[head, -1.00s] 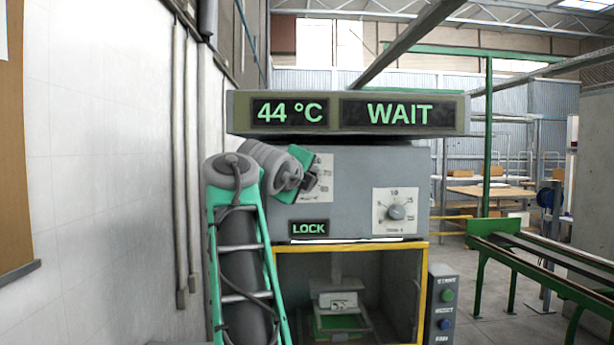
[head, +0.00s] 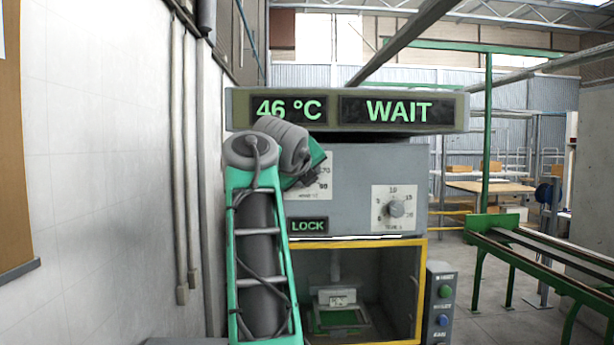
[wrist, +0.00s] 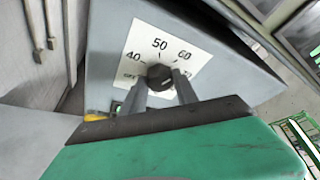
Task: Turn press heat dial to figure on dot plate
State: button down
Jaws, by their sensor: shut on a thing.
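The heat dial (wrist: 159,74) is a black knob on a white scale plate (wrist: 178,45) with 40, 50 and 60 legible in the wrist view. My gripper (wrist: 160,86) has its two fingers closed on either side of the knob. I cannot make out the dial's pointer. In the head view my gripper (head: 304,184) and arm cover the knob and most of its scale; only the scale's right edge (head: 324,177) shows. The press display (head: 346,110) reads 46 °C and WAIT. A small pale plate (head: 341,299) sits inside the press opening; its marking is too small to read.
A second dial (head: 396,209) is on the right of the press front. A LOCK sign (head: 308,226) is lit below the heat dial. A yellow-framed opening (head: 421,290) is beneath. A button box (head: 441,305) stands at right. A white wall (head: 90,150) is at left.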

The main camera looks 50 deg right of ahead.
jog(key=c, duration=0.9)
grip_release()
jog(key=shift+c, duration=0.2)
jog(key=shift+a, duration=0.1)
jog(key=v, duration=0.7)
jog(key=shift+a, duration=0.25)
jog(key=shift+s+r, duration=0.1)
jog(key=shift+s, duration=0.05)
